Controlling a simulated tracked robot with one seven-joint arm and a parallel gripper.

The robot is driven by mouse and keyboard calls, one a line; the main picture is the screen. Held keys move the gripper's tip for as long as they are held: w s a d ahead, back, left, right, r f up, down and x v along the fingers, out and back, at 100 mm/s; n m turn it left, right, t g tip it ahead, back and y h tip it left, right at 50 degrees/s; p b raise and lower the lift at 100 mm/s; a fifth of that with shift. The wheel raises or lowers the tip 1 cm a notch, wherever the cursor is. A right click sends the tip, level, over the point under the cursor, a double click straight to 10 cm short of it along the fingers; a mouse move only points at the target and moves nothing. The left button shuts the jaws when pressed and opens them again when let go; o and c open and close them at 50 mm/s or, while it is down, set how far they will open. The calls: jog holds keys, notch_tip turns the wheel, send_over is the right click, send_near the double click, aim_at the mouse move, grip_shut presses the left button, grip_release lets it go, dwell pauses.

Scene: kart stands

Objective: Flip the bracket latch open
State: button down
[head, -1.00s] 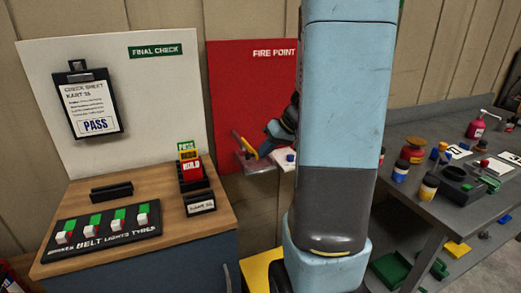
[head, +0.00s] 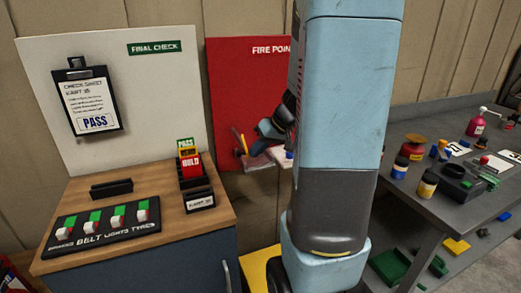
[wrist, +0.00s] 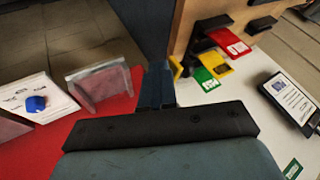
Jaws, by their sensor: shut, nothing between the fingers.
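A thin yellow piece (head: 244,143), which looks like the latch, stands out from the red fire point board. In the head view it is nearly upright and just left of my gripper (head: 256,145). A grey see-through bracket (wrist: 98,86) shows against the red board in the wrist view, left of my gripper (wrist: 156,84). A small yellow patch shows just right of the fingers there; I cannot tell whether it is the latch. My gripper is shut and empty. Whether it touches the latch is unclear, and the fingertips are small in the head view.
A shelf with white paper and a blue cap (wrist: 35,103) is beside the bracket. The wooden desk (head: 147,181) with a belt-lights panel (head: 100,228) is at left. A cluttered grey workbench (head: 440,200) is at right. My arm hides part of the red board.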

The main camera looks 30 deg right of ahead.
jog(key=shift+a, duration=0.2)
jog(key=s+d+f+v, duration=0.1)
jog(key=d+v, duration=0.1)
jog(key=v, duration=1)
jog(key=shift+s+f, duration=0.2)
jog(key=shift+f, duration=0.1)
jog(key=shift+a, duration=0.1)
